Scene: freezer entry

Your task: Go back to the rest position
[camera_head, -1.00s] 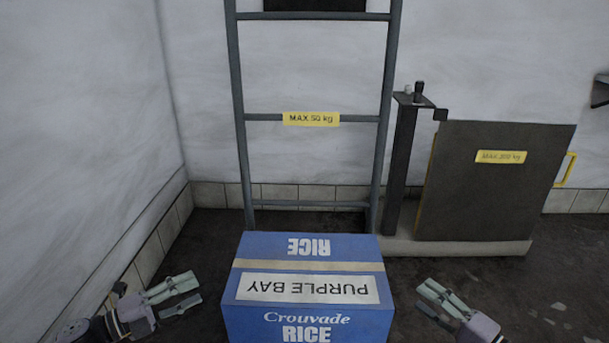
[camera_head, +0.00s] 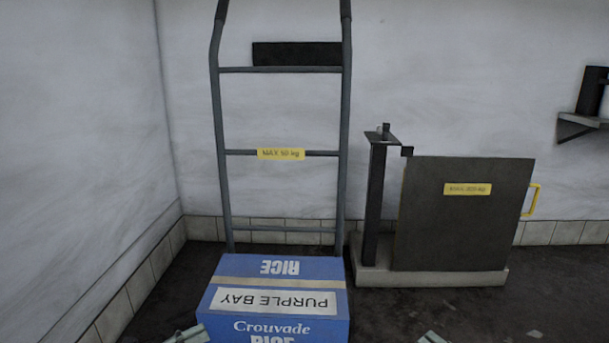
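My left gripper (camera_head: 187,335) shows only as pale fingertips at the bottom edge, left of the blue rice box. My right gripper (camera_head: 431,338) shows only as a small pale tip at the bottom edge, right of the box. Neither touches the box in this view. The rest of both grippers is below the frame, so whether they are open or shut is hidden.
A dark panel (camera_head: 463,225) with a yellow handle stands on a pale base to the right. A wall shelf (camera_head: 580,122) is far right. Walls close the left and back.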

